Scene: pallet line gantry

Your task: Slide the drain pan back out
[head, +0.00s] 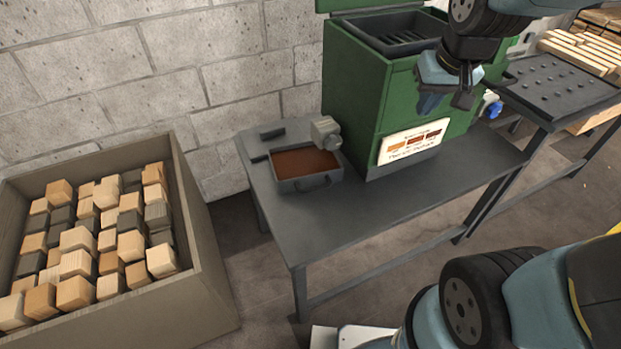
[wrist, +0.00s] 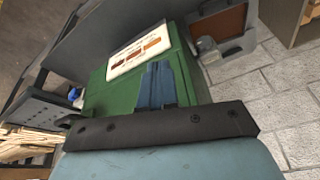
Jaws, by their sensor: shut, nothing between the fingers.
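The drain pan (head: 305,168) is a grey rectangular pan with reddish-brown contents and a handle on its near side. It sits on the grey table beside the left side of the green machine (head: 355,95). A grey spout (head: 325,130) on the machine's side overlaps the pan's far right corner in the picture. The pan also shows in the wrist view (wrist: 222,32), at top right. My gripper (head: 447,100) is shut and empty, up in front of the machine's upper part, well apart from the pan. Its blue fingers show in the wrist view (wrist: 158,85).
The table (head: 370,215) is clear in front of the pan. A small dark bar (head: 272,132) lies behind it. A crate (head: 190,210) of wooden blocks stands at left. A dark perforated tray (head: 560,85) and stacked planks (head: 585,50) are at right.

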